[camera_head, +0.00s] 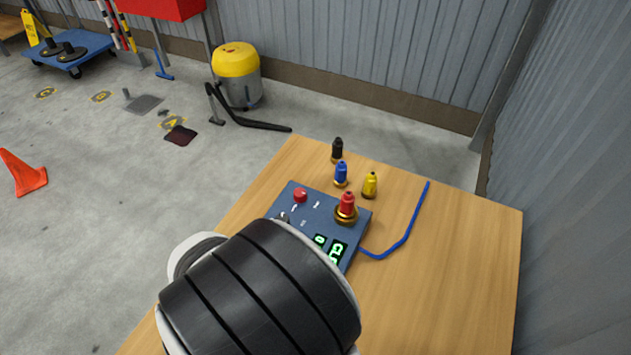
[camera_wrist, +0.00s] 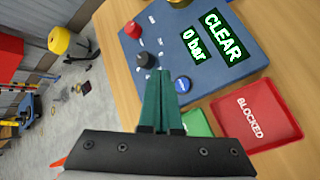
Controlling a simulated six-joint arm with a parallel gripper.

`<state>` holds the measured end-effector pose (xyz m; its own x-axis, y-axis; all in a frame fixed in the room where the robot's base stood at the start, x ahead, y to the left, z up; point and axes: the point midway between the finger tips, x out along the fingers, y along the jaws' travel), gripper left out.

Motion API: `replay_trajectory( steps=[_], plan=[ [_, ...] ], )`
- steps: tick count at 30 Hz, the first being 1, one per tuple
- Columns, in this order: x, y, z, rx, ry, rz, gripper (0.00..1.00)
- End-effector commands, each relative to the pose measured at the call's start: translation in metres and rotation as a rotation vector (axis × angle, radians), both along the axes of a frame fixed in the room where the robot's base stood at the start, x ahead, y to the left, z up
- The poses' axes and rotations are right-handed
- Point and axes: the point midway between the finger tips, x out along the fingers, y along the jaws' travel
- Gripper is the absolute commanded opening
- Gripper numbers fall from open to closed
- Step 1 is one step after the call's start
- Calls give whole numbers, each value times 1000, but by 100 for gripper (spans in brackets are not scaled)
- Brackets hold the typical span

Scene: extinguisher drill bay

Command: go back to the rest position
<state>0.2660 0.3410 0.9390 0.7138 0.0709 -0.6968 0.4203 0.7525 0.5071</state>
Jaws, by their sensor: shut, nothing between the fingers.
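My gripper (camera_wrist: 160,85) shows in the wrist view with its two green fingers together and nothing between them. Its fingertips point toward the blue control box (camera_wrist: 200,22), close to a black knob (camera_wrist: 145,60) in the picture; I cannot tell whether they touch. The box's display (camera_wrist: 215,40) reads CLEAR and 0 bar. In the head view my arm covers the gripper and part of the box (camera_head: 320,203). A red nozzle (camera_head: 347,203) stands upright in a brass fitting on the box, near a red button (camera_head: 300,195).
Black (camera_head: 337,150), blue (camera_head: 341,173) and yellow (camera_head: 370,185) nozzles stand behind the box on the wooden table (camera_head: 460,250). A blue hose (camera_head: 408,232) lies right. A red BLOCKED tray (camera_wrist: 258,112) and a partly hidden green tray (camera_wrist: 195,122) lie by the gripper.

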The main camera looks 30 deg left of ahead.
Motion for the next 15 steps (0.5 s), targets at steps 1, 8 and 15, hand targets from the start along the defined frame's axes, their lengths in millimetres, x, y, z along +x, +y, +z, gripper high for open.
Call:
replay_trajectory(
  steps=[1,8,15],
  plan=[
    [0,0,0,0,1,-1,0],
    [47,-117,47,168,28,-557,0],
    [-46,-328,94,642,165,-1925,0]
  ],
)
